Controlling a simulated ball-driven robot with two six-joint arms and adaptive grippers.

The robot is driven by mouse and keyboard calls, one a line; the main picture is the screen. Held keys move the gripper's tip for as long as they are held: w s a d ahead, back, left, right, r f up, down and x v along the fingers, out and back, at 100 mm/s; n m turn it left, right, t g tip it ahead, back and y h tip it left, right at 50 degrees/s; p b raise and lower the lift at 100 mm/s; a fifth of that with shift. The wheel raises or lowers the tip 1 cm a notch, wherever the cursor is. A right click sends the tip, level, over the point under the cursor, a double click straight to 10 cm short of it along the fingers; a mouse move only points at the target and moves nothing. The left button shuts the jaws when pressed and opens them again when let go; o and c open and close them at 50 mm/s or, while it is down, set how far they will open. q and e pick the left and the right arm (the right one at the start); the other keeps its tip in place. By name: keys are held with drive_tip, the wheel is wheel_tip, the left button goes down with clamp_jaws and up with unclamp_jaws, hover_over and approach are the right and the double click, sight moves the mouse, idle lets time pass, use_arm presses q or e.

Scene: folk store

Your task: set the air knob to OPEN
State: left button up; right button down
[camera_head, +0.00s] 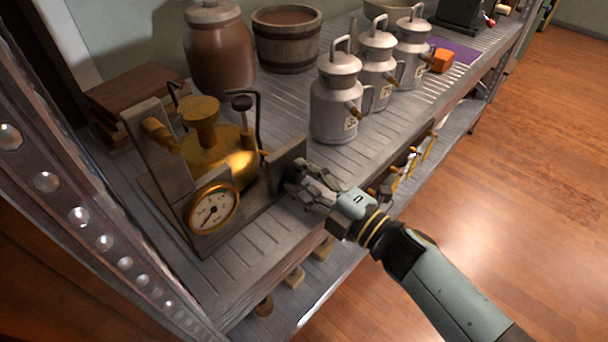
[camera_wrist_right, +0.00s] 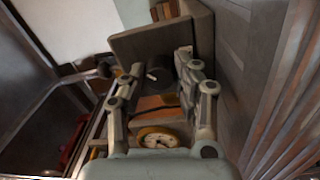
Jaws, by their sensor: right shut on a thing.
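A brass stove-like device (camera_head: 205,150) stands on the near end of the slatted shelf, with a round dial gauge (camera_head: 213,208) on its front. A grey upright plate (camera_head: 287,160) is on its right side. My right gripper (camera_head: 300,183) is at this plate, its fingers closed in around a small part there. In the right wrist view, a small dark knob (camera_wrist_right: 158,74) sits between the two fingers, in front of the grey plate. I take it for the air knob; its markings cannot be read. The gauge also shows in the wrist view (camera_wrist_right: 158,138). My left gripper is out of view.
Several metal cans with lids (camera_head: 335,105) stand behind my right gripper on the shelf. A brown jar (camera_head: 217,50), a wooden tub (camera_head: 287,38) and an orange block (camera_head: 441,60) are further back. The floor (camera_head: 520,190) to the right is clear.

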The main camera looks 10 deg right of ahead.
drive_tip(key=c, duration=1)
unclamp_jaws()
drive_tip(key=v, duration=1.2)
drive_tip(key=shift+d+f, duration=0.1)
drive_tip(key=shift+w, duration=0.1)
drive_tip(key=s+d+f+m+g+h, duration=0.2)
drive_tip(key=s+d+f+m+h, duration=0.15)
drive_tip(key=f, duration=0.45)
drive_tip(key=s+d+f+m+g+h, duration=0.25)
drive_tip(key=s+d+f+m, duration=0.2)
drive_tip(key=f, duration=0.45)
drive_tip(key=s+d+f+m+g+h, duration=0.1)
drive_tip(key=s+d+f+m+h, duration=0.3)
drive_tip(key=f, duration=0.4)
drive_tip(key=s+f+m+g, duration=0.3)
drive_tip(key=s, duration=0.4)
drive_tip(key=s+d+f+m+g, duration=0.1)
drive_tip(key=s+f+m+g, duration=0.2)
drive_tip(key=s, duration=0.5)
drive_tip(key=s+d+f+m+g, duration=0.1)
drive_tip(key=s+f+m+g, duration=0.2)
drive_tip(key=s, duration=0.5)
drive_tip(key=shift+s+d+f+m+h, duration=0.1)
drive_tip(key=shift+d+f+m+h, duration=0.15)
drive_tip(key=shift+f+m+h, duration=0.25)
